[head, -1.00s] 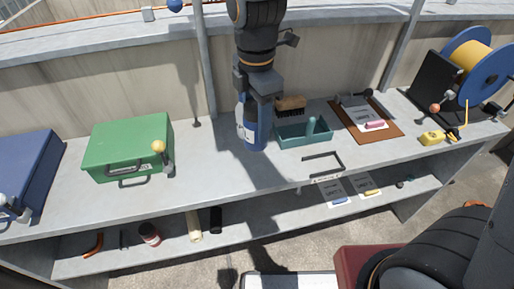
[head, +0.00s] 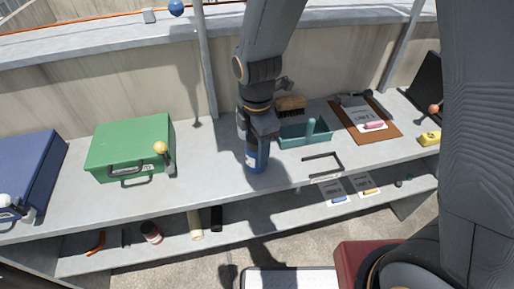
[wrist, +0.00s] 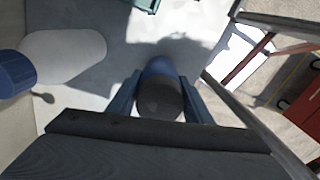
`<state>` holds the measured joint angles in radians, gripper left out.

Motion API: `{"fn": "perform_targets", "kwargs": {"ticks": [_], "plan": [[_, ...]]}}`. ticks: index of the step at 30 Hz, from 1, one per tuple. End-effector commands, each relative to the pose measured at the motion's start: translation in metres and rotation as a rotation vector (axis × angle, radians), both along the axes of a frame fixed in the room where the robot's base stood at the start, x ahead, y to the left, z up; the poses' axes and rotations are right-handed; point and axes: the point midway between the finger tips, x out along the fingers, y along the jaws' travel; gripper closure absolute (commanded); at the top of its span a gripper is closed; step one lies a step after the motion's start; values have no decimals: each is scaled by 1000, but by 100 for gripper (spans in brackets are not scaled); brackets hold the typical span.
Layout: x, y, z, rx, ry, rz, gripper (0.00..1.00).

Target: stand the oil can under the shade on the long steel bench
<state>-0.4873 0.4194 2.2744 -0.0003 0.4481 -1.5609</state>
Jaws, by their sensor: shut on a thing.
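The blue oil can (head: 257,158) is upright in my gripper (head: 258,136), over the front half of the long steel bench (head: 205,165). My gripper is shut on its upper part. In the wrist view the can (wrist: 159,80) sits between the two fingers (wrist: 160,98), seen from its top end. I cannot tell whether the can's base touches the bench top. Shadow lies on the bench around and beyond the can in the wrist view.
A green case (head: 128,148) and a blue case (head: 30,172) stand to the left. A teal tray (head: 303,136), a brush (head: 290,103) and a brown clipboard (head: 366,124) lie to the right. A lower shelf (head: 180,235) holds small items. Bench between green case and can is clear.

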Motion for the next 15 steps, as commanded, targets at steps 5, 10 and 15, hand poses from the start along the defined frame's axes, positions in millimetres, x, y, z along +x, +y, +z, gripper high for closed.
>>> {"fn": "perform_targets", "kwargs": {"ticks": [5,10,15], "plan": [[0,0,0,0,-1,0,86],[0,0,-2,0,-1,0,49],[0,0,-2,0,-1,0,36]]}}
